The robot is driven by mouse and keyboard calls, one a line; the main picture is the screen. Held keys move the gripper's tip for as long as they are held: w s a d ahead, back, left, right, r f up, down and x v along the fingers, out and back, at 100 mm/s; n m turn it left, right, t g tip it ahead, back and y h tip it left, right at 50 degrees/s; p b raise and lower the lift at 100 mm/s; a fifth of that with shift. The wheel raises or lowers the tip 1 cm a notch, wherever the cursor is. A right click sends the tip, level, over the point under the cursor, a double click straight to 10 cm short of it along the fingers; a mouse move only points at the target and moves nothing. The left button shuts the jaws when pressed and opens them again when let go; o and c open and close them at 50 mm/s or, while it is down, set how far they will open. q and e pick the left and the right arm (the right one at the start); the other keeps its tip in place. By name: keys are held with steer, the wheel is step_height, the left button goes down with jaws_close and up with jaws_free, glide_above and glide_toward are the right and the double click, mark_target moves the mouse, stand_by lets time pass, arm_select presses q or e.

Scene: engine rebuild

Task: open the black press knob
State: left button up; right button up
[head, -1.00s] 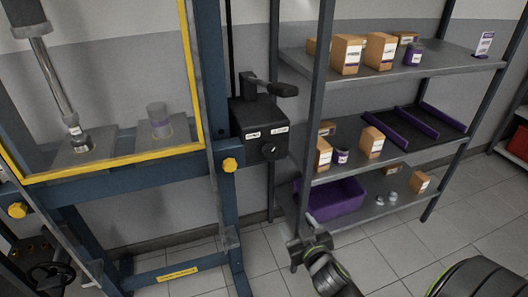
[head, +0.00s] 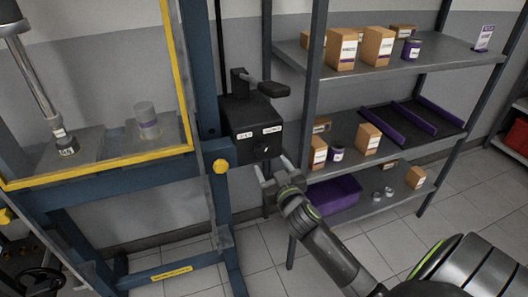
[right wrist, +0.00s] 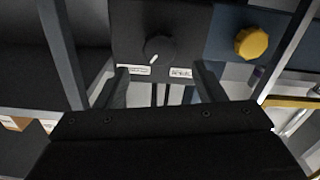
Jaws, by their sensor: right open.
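The black press knob (head: 264,150) is a small round dial with a white mark, low on the front of a black control box (head: 250,118) fixed to the blue press frame. Two white labels sit above it in the head view. In the right wrist view the knob (right wrist: 158,48) shows near the top centre, with its white mark pointing down and left. My right gripper (head: 273,167) is open and empty, just below the knob. In the right wrist view its fingers (right wrist: 162,82) stand apart below the knob, and I see no contact. My left gripper is not in view.
A yellow knob (head: 221,166) sits on the press frame left of the box. A black lever (head: 262,87) sticks out above the box. A shelf post (head: 311,110) stands close on the right, with boxes and a purple bin (head: 335,196) on the shelves behind.

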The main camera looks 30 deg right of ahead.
mark_target(263, 152)
steer(key=x, duration=0.7)
steer(key=c, duration=1)
